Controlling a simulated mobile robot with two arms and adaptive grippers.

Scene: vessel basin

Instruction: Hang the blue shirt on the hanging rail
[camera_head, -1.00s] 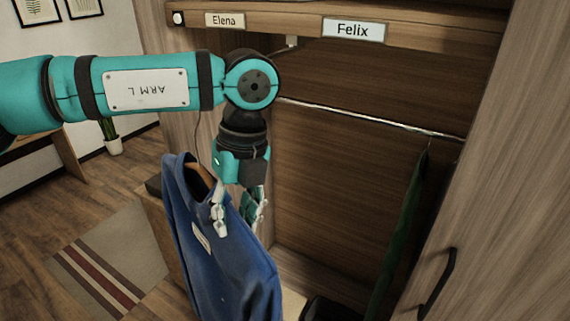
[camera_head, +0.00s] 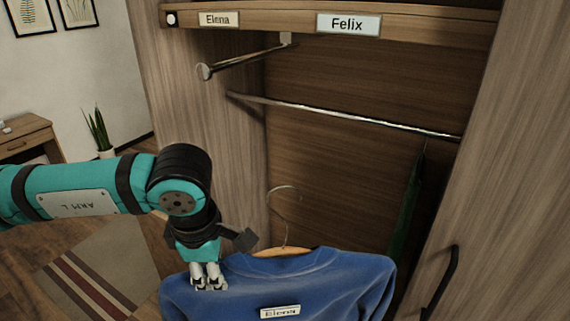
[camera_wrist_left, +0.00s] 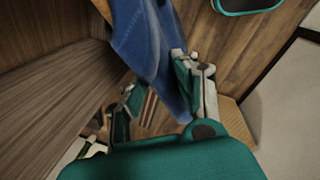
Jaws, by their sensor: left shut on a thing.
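The blue shirt (camera_head: 330,281) hangs on a wooden hanger (camera_head: 283,251) whose metal hook (camera_head: 285,212) points up, free of any rail. My left gripper (camera_head: 208,280) is shut on the shirt's shoulder, left of the hanger. In the left wrist view the blue cloth (camera_wrist_left: 150,50) runs between the fingers (camera_wrist_left: 158,82). The long metal hanging rail (camera_head: 345,117) crosses the wardrobe above and behind the hook. A shorter rod (camera_head: 240,58) juts out below the "Elena" sign. The shirt's lower part is out of frame. My right gripper is not in view.
A dark green garment (camera_head: 408,210) hangs at the long rail's right end. The shelf edge above bears "Elena" (camera_head: 218,19) and "Felix" (camera_head: 348,24) signs. A wooden panel with a black handle (camera_head: 441,282) stands at right. The rail's middle is clear.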

